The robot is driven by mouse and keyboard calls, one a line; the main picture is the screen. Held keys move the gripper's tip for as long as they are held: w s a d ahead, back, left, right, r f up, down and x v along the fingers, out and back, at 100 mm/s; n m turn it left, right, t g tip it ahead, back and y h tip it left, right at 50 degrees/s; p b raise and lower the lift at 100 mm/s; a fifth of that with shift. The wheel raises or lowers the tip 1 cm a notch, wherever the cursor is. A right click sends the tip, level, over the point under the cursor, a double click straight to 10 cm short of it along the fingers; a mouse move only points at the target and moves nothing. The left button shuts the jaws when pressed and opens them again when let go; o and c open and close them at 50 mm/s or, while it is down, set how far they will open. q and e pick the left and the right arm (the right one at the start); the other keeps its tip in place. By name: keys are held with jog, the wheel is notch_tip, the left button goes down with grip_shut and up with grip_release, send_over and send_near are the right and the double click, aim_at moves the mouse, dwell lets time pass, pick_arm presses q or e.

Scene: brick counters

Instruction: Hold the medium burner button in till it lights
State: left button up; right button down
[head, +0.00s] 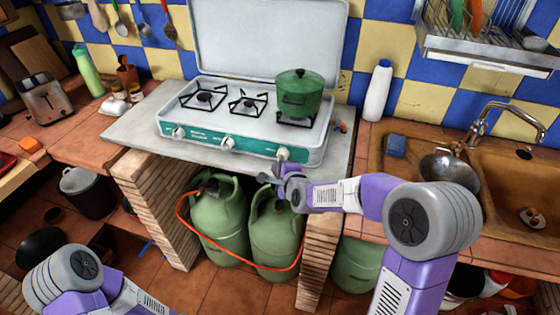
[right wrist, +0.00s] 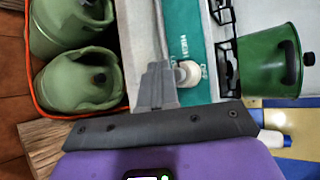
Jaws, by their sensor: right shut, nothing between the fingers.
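The white gas stove (head: 196,116) stands on the grey slab with its lid up. Its teal front panel has a left knob (head: 178,132), a middle knob (head: 227,143) and a right knob (head: 283,153). My right gripper (head: 277,171) is shut and empty, just in front of and below the right knob. In the right wrist view its fingers (right wrist: 158,84) are right beside a white knob (right wrist: 187,74); I cannot tell whether they touch. A green pot (head: 299,98) covers the right burner. I see no flame. My left gripper is out of view.
Green gas bottles (head: 219,218) with an orange hose stand under the slab, between brick pillars (head: 165,212). A white bottle (head: 377,92) stands right of the stove, before the sink (head: 500,170). A toaster (head: 44,100) is on the left counter.

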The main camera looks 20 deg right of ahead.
jog(key=shift+w, duration=0.1)
dwell(0.6)
jog(key=shift+w+d+b, duration=0.25)
jog(key=shift+w+b, duration=0.05)
jog(key=shift+b, duration=0.15)
jog(key=shift+w+d+b, duration=0.25)
jog(key=shift+w+b, duration=0.05)
jog(key=shift+w, duration=0.05)
dwell(1.9)
jog(key=shift+s+a, duration=0.1)
dwell(0.3)
jog(key=shift+s+a, duration=0.4)
jog(key=shift+s, duration=0.25)
jog(key=shift+s+a, duration=0.7)
jog(key=shift+s, duration=0.35)
jog(key=shift+s+a, duration=0.7)
jog(key=shift+s, duration=0.3)
